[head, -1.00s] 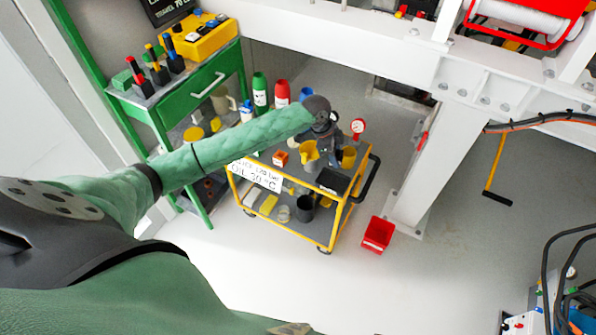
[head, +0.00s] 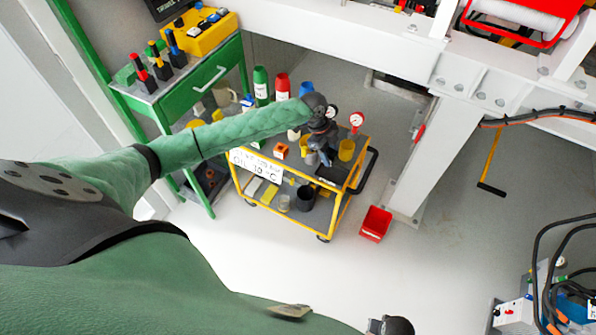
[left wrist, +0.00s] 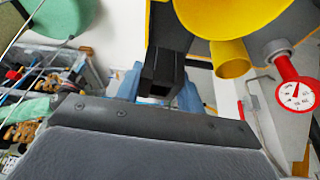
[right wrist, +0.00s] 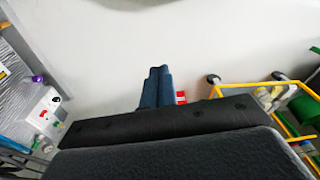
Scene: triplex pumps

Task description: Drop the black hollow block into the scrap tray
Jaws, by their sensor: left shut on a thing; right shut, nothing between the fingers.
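My left gripper (head: 325,158) is over the yellow-framed cart's top. In the left wrist view its blue fingers (left wrist: 188,97) are shut on the black hollow block (left wrist: 162,72), whose open square end faces the camera. The block is too small to make out in the head view. A dark tray (head: 333,173) lies on the cart top near its front edge, just below the gripper in the picture. No label shows that it is the scrap tray. My right gripper (right wrist: 156,88) is shut and empty, away from the cart, over bare floor.
On the cart stand a yellow cup (head: 346,150), an orange block (head: 281,150) and a red gauge (head: 356,120), also in the left wrist view (left wrist: 295,94). Several bottles stand behind. A red bin (head: 375,224) is on the floor beside a white frame leg (head: 420,165).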

